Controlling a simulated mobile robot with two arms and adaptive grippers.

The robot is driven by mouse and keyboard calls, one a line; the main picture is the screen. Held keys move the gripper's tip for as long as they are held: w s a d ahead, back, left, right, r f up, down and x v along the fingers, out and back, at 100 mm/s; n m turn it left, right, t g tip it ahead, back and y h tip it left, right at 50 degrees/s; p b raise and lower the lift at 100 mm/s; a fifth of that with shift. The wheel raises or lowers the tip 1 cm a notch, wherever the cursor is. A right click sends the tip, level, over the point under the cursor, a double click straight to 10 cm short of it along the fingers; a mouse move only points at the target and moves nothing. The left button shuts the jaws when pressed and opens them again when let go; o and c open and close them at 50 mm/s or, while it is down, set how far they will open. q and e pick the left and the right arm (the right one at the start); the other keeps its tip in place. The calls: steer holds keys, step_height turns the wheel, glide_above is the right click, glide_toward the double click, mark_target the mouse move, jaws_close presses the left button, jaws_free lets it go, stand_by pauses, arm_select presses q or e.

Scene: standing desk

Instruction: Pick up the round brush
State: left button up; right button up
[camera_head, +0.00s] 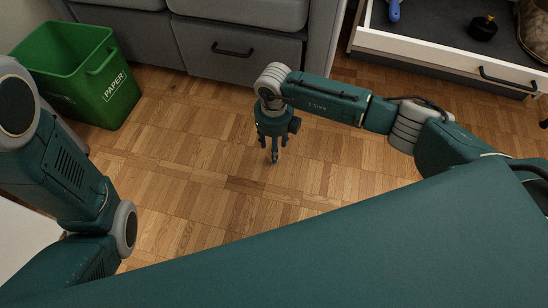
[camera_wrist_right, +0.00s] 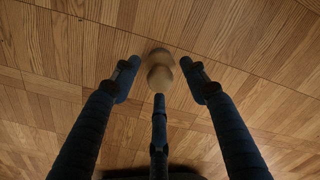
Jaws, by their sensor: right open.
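A tan, rounded, wood-coloured thing (camera_wrist_right: 160,72), which looks like the round brush, shows in the right wrist view between and just beyond the fingers. It looks like two round lobes, one behind the other. I cannot make out bristles. My right gripper (camera_head: 273,150) points down over the floor in the head view, and its fingers also show in the right wrist view (camera_wrist_right: 160,88). Its two outer fingers are spread apart on either side of the tan thing, with the middle finger's tip close below it in the picture. In the head view the gripper hides the tan thing. My left gripper is out of view.
A green paper bin (camera_head: 65,75) stands at the back left. Grey drawers (camera_head: 240,50) are behind my right gripper. An open white drawer (camera_head: 440,52) at the back right holds a blue-handled thing (camera_head: 394,10) and a black round thing (camera_head: 483,28). The parquet floor (camera_head: 195,190) is clear.

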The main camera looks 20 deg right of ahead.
steer(key=shift+f, duration=0.7)
steer(key=shift+r, duration=0.15)
jaws_close()
